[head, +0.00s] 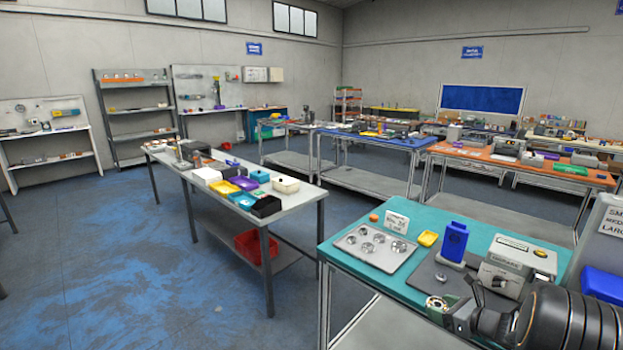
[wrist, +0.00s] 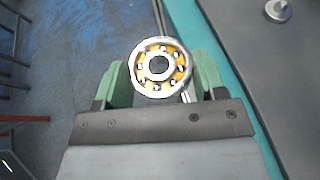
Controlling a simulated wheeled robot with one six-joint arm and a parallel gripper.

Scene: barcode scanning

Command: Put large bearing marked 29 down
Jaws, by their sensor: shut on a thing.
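The large bearing (wrist: 141,77), a silver ring with an amber cage and steel balls, is between the green fingertips of my gripper (wrist: 160,80) in the wrist view, and the gripper is shut on it. Its mark 29 cannot be read. In the head view my gripper (head: 447,309) is at the near edge of the teal table (head: 345,262), and the bearing (head: 437,302) shows small at its tips. In the wrist view the bearing appears over the floor beside the teal edge, left of the grey mat (wrist: 265,75).
On the teal table are a grey tray (head: 355,250) with several round metal parts, a yellow dish (head: 428,239), a blue upright device (head: 454,242) and a beige machine (head: 515,265). A small silver part (wrist: 278,10) lies on the grey mat. A grey table (head: 290,204) stands further left.

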